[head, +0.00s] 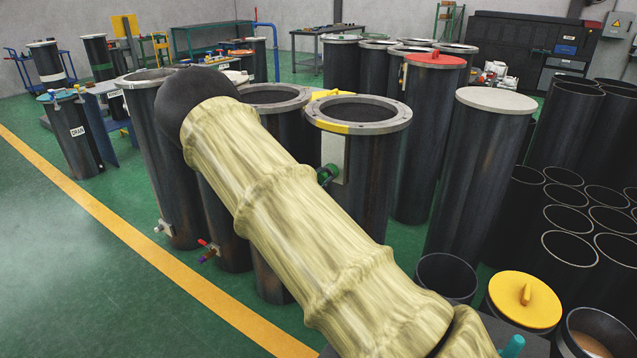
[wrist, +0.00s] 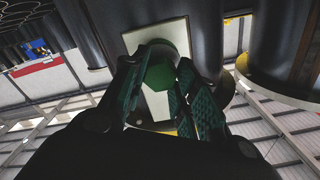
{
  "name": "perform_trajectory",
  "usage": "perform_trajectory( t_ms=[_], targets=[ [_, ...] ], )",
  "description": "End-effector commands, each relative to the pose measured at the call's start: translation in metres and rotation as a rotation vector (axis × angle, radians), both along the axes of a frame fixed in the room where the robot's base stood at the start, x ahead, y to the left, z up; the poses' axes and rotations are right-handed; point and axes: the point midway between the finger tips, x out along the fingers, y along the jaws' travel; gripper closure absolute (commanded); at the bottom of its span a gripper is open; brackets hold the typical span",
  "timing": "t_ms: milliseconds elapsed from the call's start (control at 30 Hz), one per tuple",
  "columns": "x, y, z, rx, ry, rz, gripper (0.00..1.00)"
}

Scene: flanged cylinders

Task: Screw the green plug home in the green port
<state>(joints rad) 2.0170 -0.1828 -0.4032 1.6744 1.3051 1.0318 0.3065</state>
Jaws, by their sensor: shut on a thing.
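In the wrist view the green plug (wrist: 160,74) sits between the two green-padded fingers of my gripper (wrist: 167,66), which is shut on it. The plug is in front of a pale plate (wrist: 153,38) on a dark cylinder. The green port is hidden behind the plug and fingers, so I cannot tell how deep the plug sits. In the head view a green fitting (head: 327,174) shows at the pale plate on a dark cylinder (head: 372,170) with a grey and yellow flange. My sleeved arm covers part of that area, and my gripper is not clearly visible there.
More flanged cylinders stand close around, one with a red lid (head: 435,60) and one with a pale lid (head: 495,99). Open black tubes (head: 570,262) and a yellow lid (head: 524,299) are at the right. Green floor (head: 90,270) is free at the left.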

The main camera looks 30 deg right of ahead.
Motion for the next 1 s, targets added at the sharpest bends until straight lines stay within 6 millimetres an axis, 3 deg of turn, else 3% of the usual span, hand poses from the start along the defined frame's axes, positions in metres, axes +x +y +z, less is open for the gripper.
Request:
perform_trajectory(
  t_ms=[867,900,1000],
  targets=[
    [0.0023,-0.0052,-0.0003,0.000,0.000,0.001,0.97],
    [0.0024,-0.0052,0.0005,0.000,0.000,0.001,0.66],
    [0.0022,-0.0053,0.0004,-0.001,-0.001,0.000,0.47]
  ],
)
